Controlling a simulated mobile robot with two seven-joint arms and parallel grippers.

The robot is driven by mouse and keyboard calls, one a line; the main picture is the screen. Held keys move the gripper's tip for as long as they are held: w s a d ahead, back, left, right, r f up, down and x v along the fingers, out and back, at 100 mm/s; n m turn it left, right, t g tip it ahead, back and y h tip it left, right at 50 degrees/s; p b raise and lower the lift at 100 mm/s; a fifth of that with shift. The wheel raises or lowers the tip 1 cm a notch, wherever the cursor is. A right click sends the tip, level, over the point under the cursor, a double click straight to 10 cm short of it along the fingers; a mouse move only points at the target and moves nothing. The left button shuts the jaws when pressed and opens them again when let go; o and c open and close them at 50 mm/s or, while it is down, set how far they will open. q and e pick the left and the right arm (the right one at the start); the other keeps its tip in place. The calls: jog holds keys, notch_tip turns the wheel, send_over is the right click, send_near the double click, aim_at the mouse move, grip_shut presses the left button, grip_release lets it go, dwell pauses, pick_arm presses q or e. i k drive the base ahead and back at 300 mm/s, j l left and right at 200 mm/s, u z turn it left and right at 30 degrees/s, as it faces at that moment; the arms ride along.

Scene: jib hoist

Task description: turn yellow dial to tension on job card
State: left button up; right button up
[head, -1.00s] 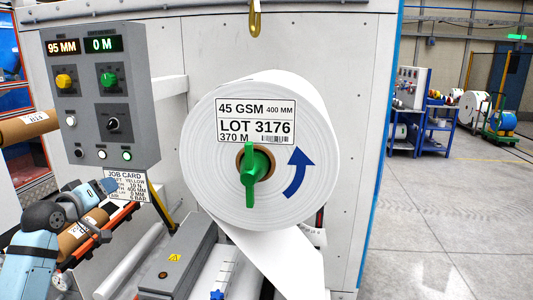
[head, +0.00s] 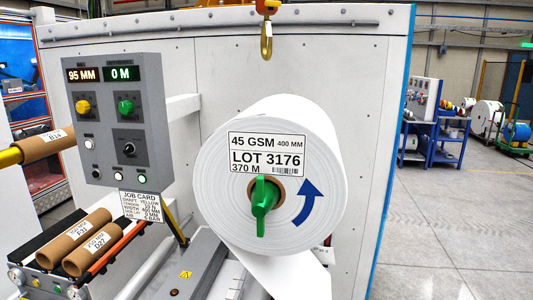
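The yellow dial (head: 83,107) is on the upper left of the grey control panel (head: 122,162), below a lit display reading 95 MM (head: 83,74). Its pointer setting is too small to read. A green dial (head: 126,107) sits to its right, under a display reading 0 M (head: 122,73). The white job card (head: 140,206) hangs below the panel; its small lines appear to include yellow, 10 N, 400 MM, 0 MM and 6 BAR, though they are blurred. Neither of my grippers is in view.
A large white paper roll (head: 320,145) with a green handle (head: 263,207) stands right of the panel. A hook (head: 266,40) hangs above it. Brown cores (head: 85,238) lie on a rack at lower left; another core (head: 45,145) is on a yellow bar.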

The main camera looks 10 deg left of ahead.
aim_at(82, 107)
jog(key=u, duration=1.25)
